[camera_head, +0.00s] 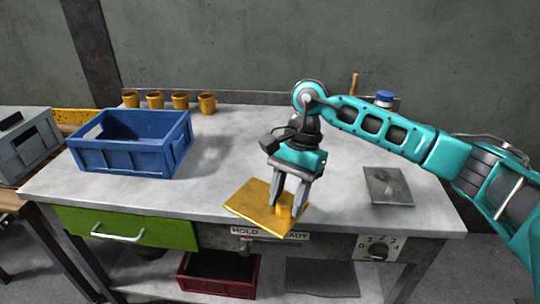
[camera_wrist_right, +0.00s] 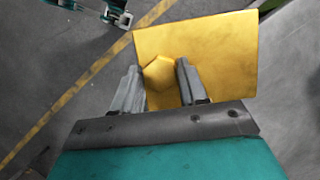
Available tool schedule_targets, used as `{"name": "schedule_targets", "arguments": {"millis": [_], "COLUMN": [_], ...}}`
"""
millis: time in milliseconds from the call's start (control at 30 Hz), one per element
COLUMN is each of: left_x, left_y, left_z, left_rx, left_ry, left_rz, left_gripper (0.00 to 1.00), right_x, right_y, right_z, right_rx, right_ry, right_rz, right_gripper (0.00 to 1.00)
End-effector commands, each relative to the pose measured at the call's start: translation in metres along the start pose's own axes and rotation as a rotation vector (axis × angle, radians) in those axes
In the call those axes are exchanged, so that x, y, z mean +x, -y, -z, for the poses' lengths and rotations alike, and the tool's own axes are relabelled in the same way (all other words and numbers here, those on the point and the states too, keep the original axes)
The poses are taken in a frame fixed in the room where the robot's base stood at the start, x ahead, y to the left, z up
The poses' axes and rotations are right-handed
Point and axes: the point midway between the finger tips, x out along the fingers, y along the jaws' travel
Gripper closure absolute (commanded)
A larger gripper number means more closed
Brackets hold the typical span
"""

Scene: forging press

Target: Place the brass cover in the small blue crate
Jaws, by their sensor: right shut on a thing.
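The brass cover (camera_head: 252,204) is a flat yellow plate with a raised hexagonal knob, at the front edge of the grey workbench. My right gripper (camera_head: 288,205) reaches down over it and is shut on the knob. The right wrist view shows the knob between the two fingers (camera_wrist_right: 160,84) and the plate (camera_wrist_right: 215,55) spreading beyond them. I cannot tell whether the plate touches the bench. The small blue crate (camera_head: 128,158) stands open on the bench's left part, and its visible inside looks empty.
Several brass cups (camera_head: 181,101) stand along the back edge. A grey plate with a handle (camera_head: 388,186) lies at the right. Bench between crate and cover is clear.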

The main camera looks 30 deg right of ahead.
Motion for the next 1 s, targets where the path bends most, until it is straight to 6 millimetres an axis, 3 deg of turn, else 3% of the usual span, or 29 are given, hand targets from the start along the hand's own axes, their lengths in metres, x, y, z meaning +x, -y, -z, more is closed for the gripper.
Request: {"name": "schedule_targets", "arguments": {"millis": [500, 700, 1000], "left_x": [-0.016, -0.019, -0.02], "left_y": [0.006, 0.01, 0.01], "left_z": [0.009, 0.008, 0.005], "left_rx": [0.0, 0.001, 0.001], "left_ry": [0.011, 0.012, 0.015], "left_rz": [0.02, 0.029, 0.028], "left_gripper": [1.0, 1.0, 1.0], "right_x": [0.09, 0.107, 0.111], "right_y": [-0.018, -0.024, -0.025], "right_z": [-0.015, -0.018, -0.018], "right_rx": [-0.79, -0.942, -0.975], "right_ry": [0.012, 0.02, 0.021], "right_rz": [-0.31, -0.37, -0.382], "right_gripper": [1.0, 1.0, 1.0]}}
